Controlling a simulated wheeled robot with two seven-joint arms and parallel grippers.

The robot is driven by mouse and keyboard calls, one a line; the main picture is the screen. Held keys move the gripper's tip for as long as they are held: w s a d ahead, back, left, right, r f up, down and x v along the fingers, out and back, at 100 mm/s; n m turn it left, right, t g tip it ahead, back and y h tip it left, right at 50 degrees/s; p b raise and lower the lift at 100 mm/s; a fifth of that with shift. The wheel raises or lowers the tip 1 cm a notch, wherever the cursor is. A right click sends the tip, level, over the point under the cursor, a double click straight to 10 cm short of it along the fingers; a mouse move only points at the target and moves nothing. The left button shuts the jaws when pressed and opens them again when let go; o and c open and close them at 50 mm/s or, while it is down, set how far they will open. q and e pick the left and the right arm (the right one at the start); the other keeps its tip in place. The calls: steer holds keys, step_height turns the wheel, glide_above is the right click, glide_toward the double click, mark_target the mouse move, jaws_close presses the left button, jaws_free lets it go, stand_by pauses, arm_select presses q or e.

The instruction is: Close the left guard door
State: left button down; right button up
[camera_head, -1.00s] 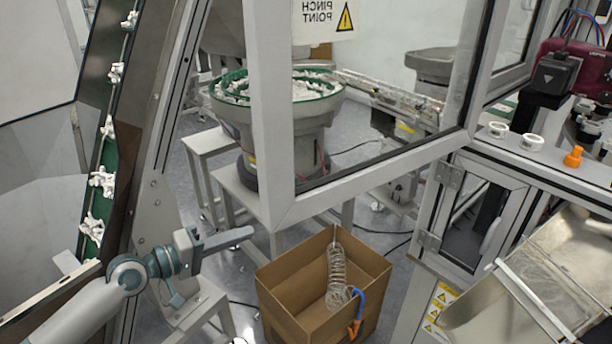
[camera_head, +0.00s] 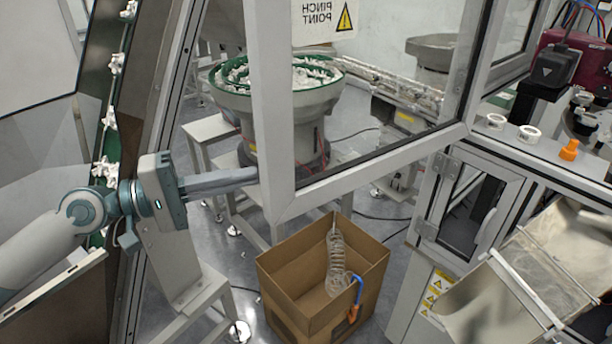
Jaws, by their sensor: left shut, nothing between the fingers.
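The left guard door is a grey-framed clear panel (camera_head: 369,172) with a mirrored "PINCH POINT" sign. It stands swung open, its free upright edge at centre-left and its other side by the machine frame at right. My left gripper (camera_head: 254,175) reaches in from the left with its fingers shut and empty. Its fingertips are beside the lower part of the door's free upright. I cannot tell whether they touch it. My right gripper is not in view.
An open cardboard box (camera_head: 283,292) with a coiled hose stands on the floor below the door. A bowl feeder (camera_head: 277,105) stands behind the panel. A green-belted inclined conveyor (camera_head: 104,150) is at left. A small cabinet door (camera_head: 474,212) is at right.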

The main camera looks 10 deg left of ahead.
mark_target(306, 179)
arm_select(q)
steer(key=d+p, duration=0.3)
steer(key=w+d+p, duration=0.1)
steer(key=d+p, duration=0.2)
steer(key=d, duration=0.1)
steer(key=w+d+p, duration=0.1)
steer(key=d+p, duration=0.3)
steer(key=shift+w+r, duration=0.1)
steer(key=shift+w, duration=0.05)
stand_by(0.6)
